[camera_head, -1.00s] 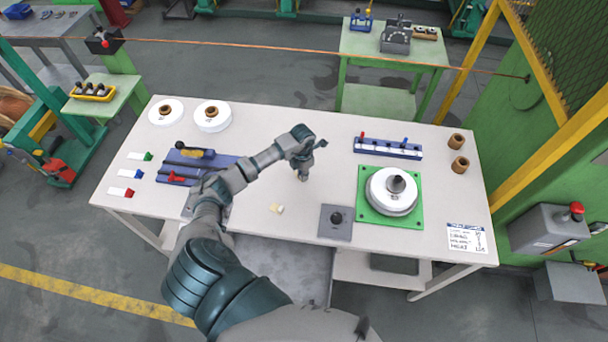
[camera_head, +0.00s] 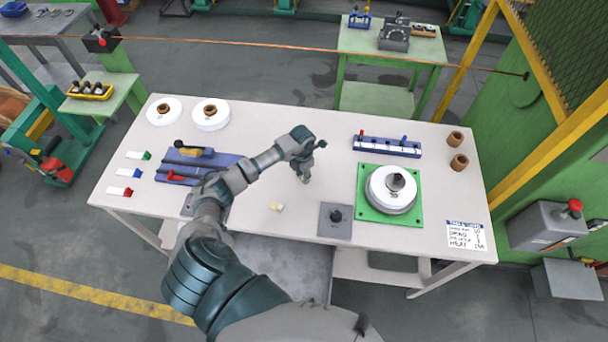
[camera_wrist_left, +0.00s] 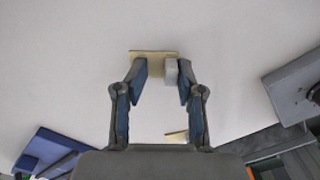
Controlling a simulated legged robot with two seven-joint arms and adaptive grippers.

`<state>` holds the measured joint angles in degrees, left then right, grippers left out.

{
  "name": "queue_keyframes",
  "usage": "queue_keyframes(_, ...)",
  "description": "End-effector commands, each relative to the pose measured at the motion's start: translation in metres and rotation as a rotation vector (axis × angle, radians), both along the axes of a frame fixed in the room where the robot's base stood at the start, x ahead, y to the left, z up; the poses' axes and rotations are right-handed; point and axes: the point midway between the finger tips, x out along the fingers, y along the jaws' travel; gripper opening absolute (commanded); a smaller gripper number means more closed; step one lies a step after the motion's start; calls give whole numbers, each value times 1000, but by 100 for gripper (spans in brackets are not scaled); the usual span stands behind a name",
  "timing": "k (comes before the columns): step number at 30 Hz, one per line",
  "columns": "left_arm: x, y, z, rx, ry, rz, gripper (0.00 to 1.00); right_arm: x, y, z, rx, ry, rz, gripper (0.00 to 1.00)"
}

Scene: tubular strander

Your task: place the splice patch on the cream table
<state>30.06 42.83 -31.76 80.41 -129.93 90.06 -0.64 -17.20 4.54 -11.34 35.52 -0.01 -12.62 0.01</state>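A small flat cream piece with a white block on it, which looks like the splice patch (camera_wrist_left: 152,57), is at the fingertips in the left wrist view. My left gripper (camera_head: 304,177) is low over the middle of the cream table (camera_head: 240,240). Its fingers are apart; the white block is close to the right finger, with a gap to the left one. Whether the patch touches the table is hard to tell. Another small cream-and-white piece (camera_head: 277,207) lies nearer the front edge. My right gripper is not in view.
A blue tray (camera_head: 222,163) with tools lies to the left. A grey plate (camera_head: 335,230) and a green plate with a white spool (camera_head: 392,188) are to the right. A blue rack (camera_head: 388,147) stands behind. Table around the left gripper is clear.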

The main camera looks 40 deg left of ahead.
Motion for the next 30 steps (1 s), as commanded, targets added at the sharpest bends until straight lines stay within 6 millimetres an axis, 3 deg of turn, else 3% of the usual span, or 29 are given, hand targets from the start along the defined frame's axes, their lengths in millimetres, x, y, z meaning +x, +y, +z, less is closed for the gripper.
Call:
queue_keyframes(5, -1, -2, -1, 6, 5, 0, 36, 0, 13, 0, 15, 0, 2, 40)
queue_keyframes(21, -1, -1, 1, 1, 4, 0, 36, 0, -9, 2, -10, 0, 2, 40)
queue_keyframes(26, 0, 1, 20, 5, -2, 0, 36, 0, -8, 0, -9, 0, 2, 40)
queue_keyframes(30, 0, 1, 51, 5, -4, -1, 36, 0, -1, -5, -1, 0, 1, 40)
